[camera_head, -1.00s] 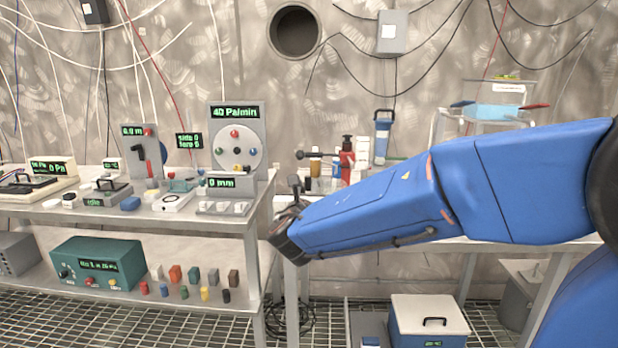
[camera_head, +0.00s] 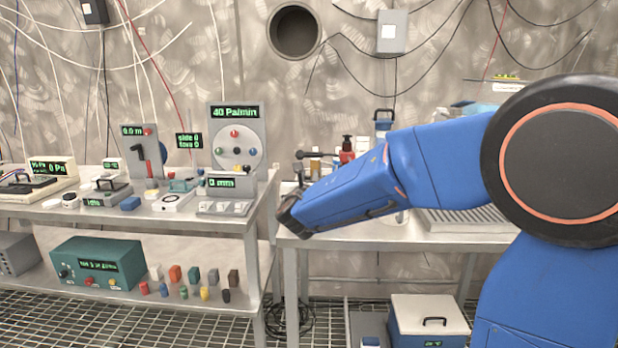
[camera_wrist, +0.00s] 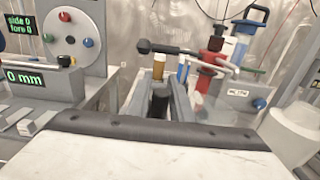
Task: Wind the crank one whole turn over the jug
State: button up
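A dark horizontal bar with a round knob at its left end, which looks like the crank (camera_wrist: 172,49), shows at the upper middle of the wrist view. It also shows on the right bench in the head view (camera_head: 312,154). A small amber cylinder with a pale top (camera_wrist: 158,67) stands below the bar. I cannot tell which vessel is the jug. My gripper (camera_wrist: 163,80) points toward the bar from the near side and looks open, its grey fingers apart. A black cylinder (camera_wrist: 160,102) shows between them; I cannot tell whether they touch it. The fingers are small and dark in the head view (camera_head: 296,188).
A grey box with a blue knob (camera_wrist: 238,95) and a pale round vessel (camera_wrist: 295,130) are further right. The left bench carries a dial panel (camera_head: 237,140) and several devices.

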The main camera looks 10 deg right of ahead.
grip_shut()
jog(key=shift+a+m+h, duration=0.1)
jog(key=shift+m+h, duration=0.2)
jog(key=shift+h, duration=0.1)
jog(key=m+g+h, duration=0.1)
jog(key=h, duration=0.1)
jog(key=m+g+h, duration=0.4)
jog(key=h, duration=0.1)
jog(key=shift+s+a, duration=0.3)
jog(key=shift+s, duration=0.05)
jog(key=m+g+h, duration=0.1)
jog(key=g, duration=0.1)
jog(key=m+g+h, duration=0.1)
jog(key=m+g, duration=0.1)
jog(key=m+g+h, duration=0.1)
jog(key=g, duration=0.1)
jog(key=shift+s+a+m+h, duration=0.2)
jog(key=shift+a+m+h, duration=0.1)
jog(key=shift+m, duration=0.1)
jog(key=shift+s+a+m+g+h, duration=0.1)
jog(key=shift+m+g+h, duration=0.15)
jog(key=shift+m+g, duration=0.7)
jog(key=shift+s+a+m+g+h, duration=0.1)
jog(key=shift+m+g+h, duration=0.3)
jog(key=shift+g, duration=0.95)
jog(key=shift+m+g, duration=0.3)
jog(key=shift+m, duration=0.05)
